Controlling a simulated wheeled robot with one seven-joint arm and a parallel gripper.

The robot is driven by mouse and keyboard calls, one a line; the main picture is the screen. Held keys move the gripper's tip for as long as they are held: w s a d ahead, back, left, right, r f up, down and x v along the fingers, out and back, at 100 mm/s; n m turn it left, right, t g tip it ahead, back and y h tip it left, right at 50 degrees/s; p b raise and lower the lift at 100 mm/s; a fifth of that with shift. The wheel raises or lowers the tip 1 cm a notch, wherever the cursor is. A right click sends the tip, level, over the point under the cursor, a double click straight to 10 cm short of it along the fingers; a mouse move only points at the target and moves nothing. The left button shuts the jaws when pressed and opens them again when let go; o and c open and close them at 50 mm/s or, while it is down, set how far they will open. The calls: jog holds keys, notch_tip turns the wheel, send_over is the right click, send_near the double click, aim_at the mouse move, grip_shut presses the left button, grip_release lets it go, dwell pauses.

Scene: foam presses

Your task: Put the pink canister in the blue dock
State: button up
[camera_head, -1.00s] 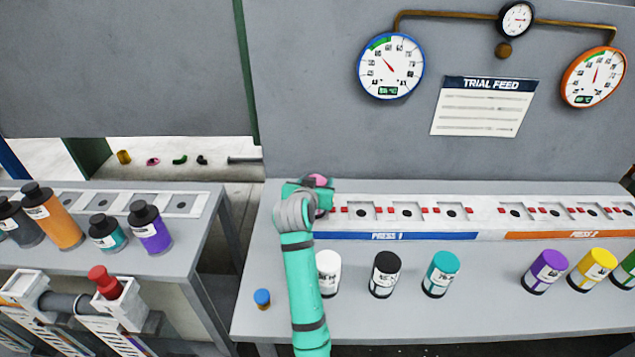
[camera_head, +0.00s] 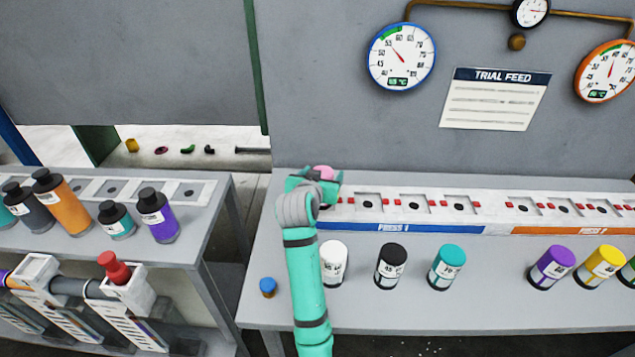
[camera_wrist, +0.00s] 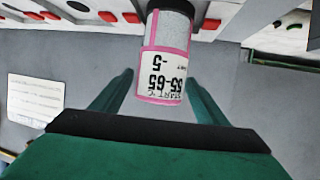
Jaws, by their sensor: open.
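The pink canister (camera_wrist: 165,60), with a white and grey label and a black end, shows at the top middle of the wrist view. Only its pink top (camera_head: 323,171) shows in the head view, at the left end of the blue dock, the rail marked PRESS 1 (camera_head: 430,229). My gripper (camera_wrist: 157,88) is open, its green fingers spread on either side of the canister's lower part in the wrist view. In the head view my gripper (camera_head: 314,185) hides most of the canister and the rail's left end. I cannot tell whether the canister is fully seated.
White (camera_head: 333,265), black (camera_head: 390,266) and teal (camera_head: 446,267) canisters stand in front of the rail. Purple (camera_head: 551,268) and yellow (camera_head: 600,267) ones stand further right. A small blue-topped object (camera_head: 268,287) is near the table's left edge. A side bench (camera_head: 200,245) holds dark-capped bottles.

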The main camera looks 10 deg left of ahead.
jog(key=v, duration=0.9)
jog(key=shift+s, duration=0.2)
